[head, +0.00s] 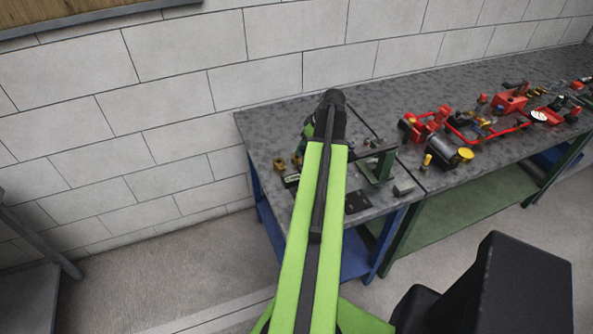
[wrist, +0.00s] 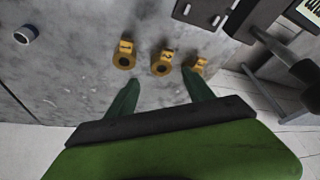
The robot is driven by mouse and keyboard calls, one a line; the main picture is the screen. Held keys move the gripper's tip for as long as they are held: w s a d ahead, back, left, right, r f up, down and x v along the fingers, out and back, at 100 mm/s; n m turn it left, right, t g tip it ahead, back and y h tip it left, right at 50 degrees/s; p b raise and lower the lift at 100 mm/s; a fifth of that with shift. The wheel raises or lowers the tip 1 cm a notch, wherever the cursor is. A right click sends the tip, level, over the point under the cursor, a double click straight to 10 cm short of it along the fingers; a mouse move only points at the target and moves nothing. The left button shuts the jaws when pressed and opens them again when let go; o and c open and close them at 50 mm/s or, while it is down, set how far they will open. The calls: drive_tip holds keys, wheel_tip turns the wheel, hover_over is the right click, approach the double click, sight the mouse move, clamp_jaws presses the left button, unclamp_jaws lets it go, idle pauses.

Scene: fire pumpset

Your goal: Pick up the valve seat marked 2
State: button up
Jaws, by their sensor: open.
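The middle valve seat (wrist: 162,67) has a tag that appears to read 2. The left one (wrist: 124,58) seems to read 1; the right one's tag (wrist: 199,65) is hard to read. My gripper (wrist: 160,78) is open and empty, its green fingers pointing toward the middle seat, one on each side of its line. In the head view small brass pieces (head: 280,163) show left of my arm; my gripper is hidden there.
A black plate with holes (wrist: 204,10) lies just beyond the seats. The bench edge runs close to the right seat. Red pump parts (head: 425,125) crowd the adjoining bench (head: 470,165).

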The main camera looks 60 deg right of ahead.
sight(297, 158)
drive_tip(key=b+x, duration=0.1)
drive_tip(key=x, duration=0.1)
drive_tip(key=shift+f, duration=0.3)
drive_tip(key=shift+w+f, duration=0.1)
drive_tip(key=shift+w, duration=0.05)
drive_tip(key=b+x, duration=0.4)
drive_tip(key=x, duration=0.1)
drive_tip(key=shift+w+a+b, duration=0.1)
drive_tip(key=shift+w+b, duration=0.1)
drive_tip(key=shift+b, duration=0.2)
clamp_jaws()
